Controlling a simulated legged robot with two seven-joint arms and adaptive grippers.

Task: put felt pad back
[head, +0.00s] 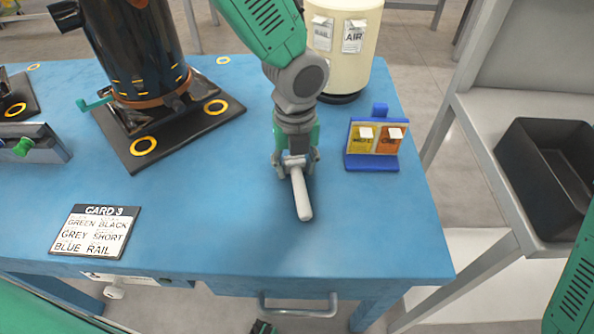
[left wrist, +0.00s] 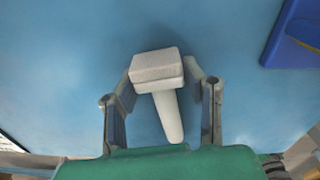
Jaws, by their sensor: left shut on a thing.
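The felt pad, a pale grey block with a tapered white handle, is held in my left gripper (head: 296,163) above the blue table. In the head view only its handle (head: 302,196) shows clearly, pointing to the table's front edge; the block is mostly hidden by the gripper. In the left wrist view the block (left wrist: 156,66) sits between the two fingers of my left gripper (left wrist: 160,88), which are shut on it. I cannot tell whether the handle touches the table.
The blue table (head: 230,235) is clear around the pad. A blue stand with yellow and orange tags (head: 375,140) is to the right, a cream cylinder (head: 345,40) behind. A black cylinder on a plate (head: 135,50) and a card (head: 95,232) are left. A black bin (head: 545,180) stands far right.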

